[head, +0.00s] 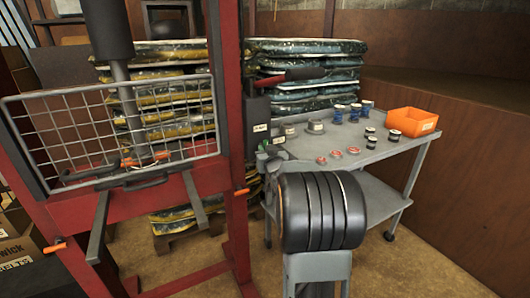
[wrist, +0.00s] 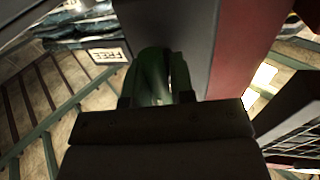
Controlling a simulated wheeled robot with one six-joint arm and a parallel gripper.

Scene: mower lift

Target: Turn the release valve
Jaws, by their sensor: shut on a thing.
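The release valve (wrist: 150,75) shows in the wrist view as a green, rounded handle between the jaws of my gripper (wrist: 160,92). The jaws are shut on it, and their dark body hides its lower part. In the head view my gripper (head: 270,158) is at the grey pump box (head: 258,118) on the red lift frame (head: 228,130). The valve is mostly hidden there by my arm, with only a little green showing. I cannot tell how far the valve is turned.
A grey cart (head: 345,155) with cans and round tins stands right behind my arm; an orange bin (head: 412,121) sits on it. Stacked bags (head: 310,70) stand behind. A wire guard (head: 110,130) fills the lift's left side. Some floor is clear at lower right.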

